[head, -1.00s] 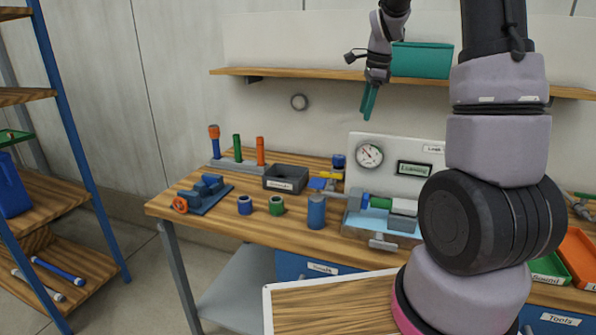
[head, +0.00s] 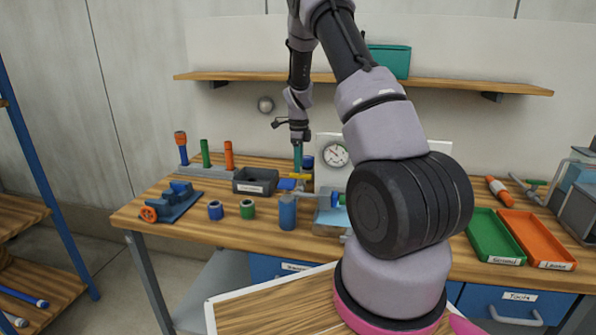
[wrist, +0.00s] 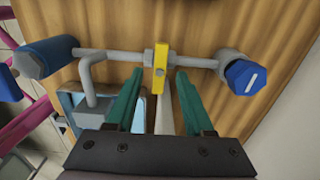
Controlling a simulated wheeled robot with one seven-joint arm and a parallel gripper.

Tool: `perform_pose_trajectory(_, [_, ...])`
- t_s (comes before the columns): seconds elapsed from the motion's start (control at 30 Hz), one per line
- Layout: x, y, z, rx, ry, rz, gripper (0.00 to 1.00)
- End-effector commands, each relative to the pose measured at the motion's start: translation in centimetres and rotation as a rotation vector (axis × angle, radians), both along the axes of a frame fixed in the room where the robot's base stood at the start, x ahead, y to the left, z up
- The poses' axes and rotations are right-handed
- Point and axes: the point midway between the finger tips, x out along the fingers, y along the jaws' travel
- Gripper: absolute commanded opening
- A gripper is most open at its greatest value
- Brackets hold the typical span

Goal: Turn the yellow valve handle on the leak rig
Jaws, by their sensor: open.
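The yellow valve handle (wrist: 160,65) shows in the wrist view as an upright bar across the grey pipe (wrist: 120,57). My gripper (wrist: 158,76) is open, with one green finger on each side of the handle and a gap on both sides. Nothing is held. In the head view my gripper (head: 298,157) points down over the left end of the leak rig, near the yellow piece (head: 287,184). The rig's panel with its round gauge (head: 335,155) is partly hidden behind my arm.
A blue knob (wrist: 245,77) sits at the pipe's right end in the wrist view, with a blue cylinder (wrist: 45,57) at the left. A dark bin (head: 255,181) and a blue canister (head: 288,212) stand close by. Green (head: 494,237) and orange (head: 538,240) trays lie at right.

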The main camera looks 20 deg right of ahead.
Motion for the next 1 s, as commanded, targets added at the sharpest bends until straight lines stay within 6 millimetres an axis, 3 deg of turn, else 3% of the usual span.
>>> perform_pose_trajectory(0.2, [-0.1,-0.1,-2.5,0.0,0.001,-0.001,0.53])
perform_pose_trajectory(0.57, [0.0,0.0,-3.0,0.0,0.0,0.001,0.53])
perform_pose_trajectory(0.7, [0.0,0.0,-3.0,0.0,0.0,0.001,0.0])
perform_pose_trajectory(1.0, [0.0,0.0,-3.0,-0.001,-0.001,0.013,0.0])
